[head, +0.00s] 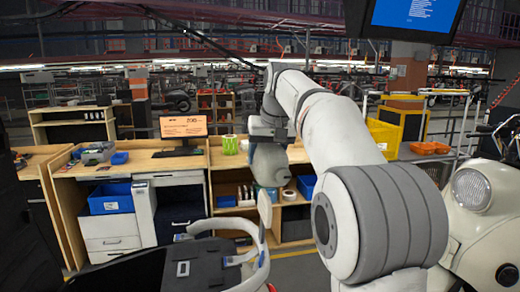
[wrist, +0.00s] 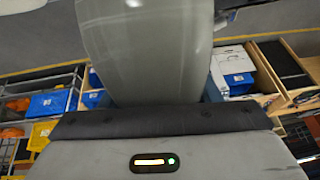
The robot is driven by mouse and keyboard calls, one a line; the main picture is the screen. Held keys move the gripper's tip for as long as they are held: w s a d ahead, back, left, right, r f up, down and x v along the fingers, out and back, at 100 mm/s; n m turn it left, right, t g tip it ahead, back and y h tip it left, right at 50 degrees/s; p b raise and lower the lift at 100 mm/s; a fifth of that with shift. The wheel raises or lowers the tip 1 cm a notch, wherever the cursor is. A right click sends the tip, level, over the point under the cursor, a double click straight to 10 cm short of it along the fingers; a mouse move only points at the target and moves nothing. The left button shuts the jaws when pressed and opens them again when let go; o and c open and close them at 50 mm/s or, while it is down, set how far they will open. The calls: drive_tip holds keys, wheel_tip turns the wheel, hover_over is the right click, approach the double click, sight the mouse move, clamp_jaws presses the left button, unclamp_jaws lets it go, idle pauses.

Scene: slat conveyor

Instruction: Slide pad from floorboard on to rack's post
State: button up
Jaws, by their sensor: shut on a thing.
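My gripper (head: 268,135) is shut on a smooth grey rounded piece, which looks like the pad (head: 270,166). The pad hangs below the gripper, in front of the wooden shelving. In the wrist view the pad (wrist: 155,50) fills the upper middle, reaching away from the dark edge of my gripper's body. The fingertips are hidden. Below the pad, a pale upright post (head: 264,208) rises from a white curved rail (head: 210,222). I cannot tell whether the pad touches the post. I cannot make out the floorboard for certain.
A black flat surface (head: 125,272) lies at the lower left, next to the white rail. A cream scooter (head: 480,225) stands close on the right. Wooden workbenches with a monitor (head: 183,126) and blue bins (head: 110,198) stand behind.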

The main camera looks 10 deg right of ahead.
drive_tip(key=shift+w+a, duration=0.1)
drive_tip(key=shift+w, duration=0.1)
drive_tip(key=shift+a+f, duration=0.1)
drive_tip(key=shift+f, duration=0.05)
drive_tip(key=shift+s+a+f, duration=0.1)
drive_tip(key=shift+a+f, duration=0.05)
drive_tip(key=shift+f, duration=1.75)
drive_tip(key=shift+s, duration=0.15)
drive_tip(key=shift+f, duration=0.2)
drive_tip(key=shift+a+f+b, duration=0.1)
drive_tip(key=shift+f+b, duration=0.95)
drive_tip(key=shift+f, duration=0.25)
drive_tip(key=shift+f, duration=0.15)
drive_tip(key=shift+a+f+b, duration=0.15)
drive_tip(key=shift+f+b, duration=0.9)
drive_tip(key=shift+f, duration=0.3)
